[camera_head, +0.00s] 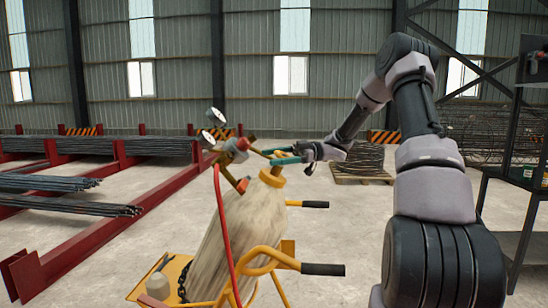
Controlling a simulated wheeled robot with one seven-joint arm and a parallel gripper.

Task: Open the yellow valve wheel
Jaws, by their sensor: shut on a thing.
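A tan gas cylinder (238,235) leans on a yellow hand cart (265,262). A yellow-orange collar (272,178) is at its top. Above the collar, small yellow parts of the valve wheel (279,154) show between the teal fingers of my gripper (285,157). My gripper reaches in from the right and is shut on the wheel. Most of the wheel is hidden by the fingers, and its turn angle cannot be told. A red and brass regulator (236,150) with two round gauges (215,116) sits left of the valve.
A red hose (223,220) hangs from the regulator along the cylinder. Two black-gripped cart handles (322,269) stick out to the right. Red racks with rebar (70,185) stand at the left, a dark shelf (510,180) at the right. Open concrete floor lies between.

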